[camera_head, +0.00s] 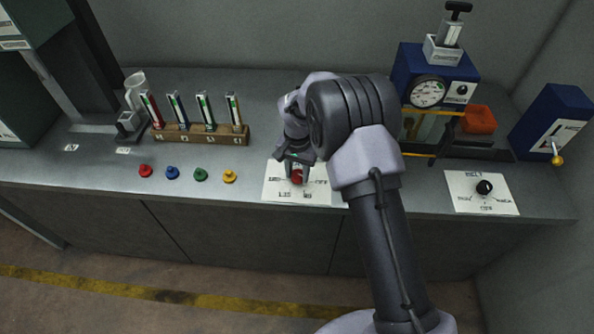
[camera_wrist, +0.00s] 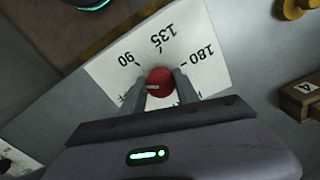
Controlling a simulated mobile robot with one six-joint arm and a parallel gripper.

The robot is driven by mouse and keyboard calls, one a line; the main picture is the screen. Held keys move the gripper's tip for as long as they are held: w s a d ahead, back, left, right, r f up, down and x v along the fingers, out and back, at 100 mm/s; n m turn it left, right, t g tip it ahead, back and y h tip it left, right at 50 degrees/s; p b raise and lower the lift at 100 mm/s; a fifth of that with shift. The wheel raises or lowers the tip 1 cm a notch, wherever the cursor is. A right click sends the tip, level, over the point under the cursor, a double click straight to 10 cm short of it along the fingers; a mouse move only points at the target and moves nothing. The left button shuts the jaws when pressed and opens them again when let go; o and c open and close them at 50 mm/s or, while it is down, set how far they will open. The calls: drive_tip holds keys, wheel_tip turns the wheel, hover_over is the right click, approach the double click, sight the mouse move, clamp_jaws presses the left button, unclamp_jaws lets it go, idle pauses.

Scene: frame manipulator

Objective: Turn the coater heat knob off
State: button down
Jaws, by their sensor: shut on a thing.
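A red knob (camera_head: 297,177) sits on a white dial plate (camera_head: 272,192) near the counter's front edge, partly hidden by my gripper (camera_head: 296,168). In the wrist view the red knob (camera_wrist: 159,82) stands between the two fingers of my gripper (camera_wrist: 160,90), which are shut on its sides. The dial plate (camera_wrist: 205,40) shows the marks 90, 135 and 180 there. The white line on the knob is partly visible near its lower left. The lower part of the plate is hidden behind the gripper, so I cannot read the label there.
Several coloured stoppers, including a yellow one (camera_head: 229,176), lie left of the plate. A wooden rack (camera_head: 203,138) with coloured tubes stands behind them. A black knob (camera_head: 484,187) on another plate is at the right. A blue press with a gauge (camera_head: 427,92) stands at the back right.

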sight(298, 174)
drive_tip(key=n+p, duration=0.1)
drive_tip(key=n, duration=0.5)
drive_tip(key=shift+d, duration=0.1)
drive_tip(key=shift+n, duration=0.3)
idle(0.4)
drive_tip(key=c, duration=0.9)
unclamp_jaws()
wheel_tip(298, 174, up, 18)
drive_tip(key=p, duration=0.4)
drive_tip(key=shift+f, duration=0.25)
